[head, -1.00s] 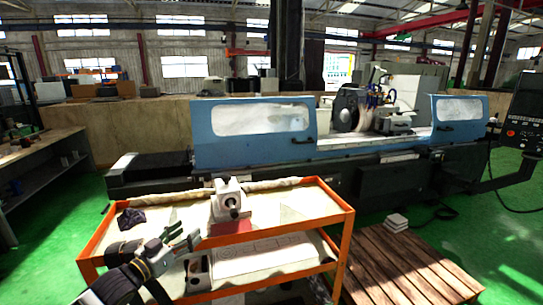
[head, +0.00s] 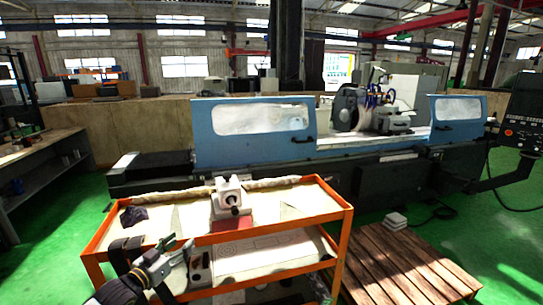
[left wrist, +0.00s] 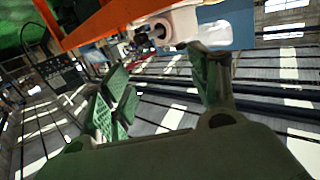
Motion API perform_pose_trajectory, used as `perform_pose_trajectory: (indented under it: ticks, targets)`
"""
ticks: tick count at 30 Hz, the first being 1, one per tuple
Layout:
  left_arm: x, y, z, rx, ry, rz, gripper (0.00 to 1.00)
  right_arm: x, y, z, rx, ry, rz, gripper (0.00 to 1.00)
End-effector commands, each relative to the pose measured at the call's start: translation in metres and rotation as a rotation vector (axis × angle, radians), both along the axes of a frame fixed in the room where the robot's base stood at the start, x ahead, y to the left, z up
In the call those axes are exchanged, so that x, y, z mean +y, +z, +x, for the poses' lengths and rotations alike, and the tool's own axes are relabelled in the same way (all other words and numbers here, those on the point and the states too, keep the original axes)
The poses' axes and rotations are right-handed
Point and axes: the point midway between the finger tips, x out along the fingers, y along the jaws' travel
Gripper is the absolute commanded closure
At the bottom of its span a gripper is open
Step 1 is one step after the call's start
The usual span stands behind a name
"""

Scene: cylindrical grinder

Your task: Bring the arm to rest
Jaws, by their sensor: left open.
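My left gripper (head: 180,243) is in front of the near left side of the orange cart (head: 262,234). Its jaws are open with nothing between them. In the left wrist view its green-padded fingers (left wrist: 163,88) stand wide apart. A white workpiece-holder-like device (head: 228,190) stands on the cart's top, beyond and to the right of the gripper. It also shows in the left wrist view (left wrist: 178,25), near the upper ends of the fingers, apparently apart from them. My right gripper is not in view.
A dark crumpled cloth (head: 133,215) lies on the cart's top left. The blue cylindrical grinder (head: 252,145) stands behind the cart. A wooden pallet (head: 405,262) lies to the right, with a small white stack (head: 395,221) near its far edge. Green floor at left is clear.

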Motion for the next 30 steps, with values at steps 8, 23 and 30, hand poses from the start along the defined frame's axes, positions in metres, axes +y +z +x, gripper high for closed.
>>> perform_pose_trajectory:
  ticks: [8,23,30]
  targets:
    - [0.037,-0.079,0.005,0.095,0.094,0.033,0.39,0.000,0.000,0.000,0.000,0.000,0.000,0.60]
    - [0.097,-0.295,-0.048,0.385,0.265,0.137,0.39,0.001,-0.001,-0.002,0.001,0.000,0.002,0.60]
    - [0.105,-0.391,-0.102,0.535,0.306,0.189,0.39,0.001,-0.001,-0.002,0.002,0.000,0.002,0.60]
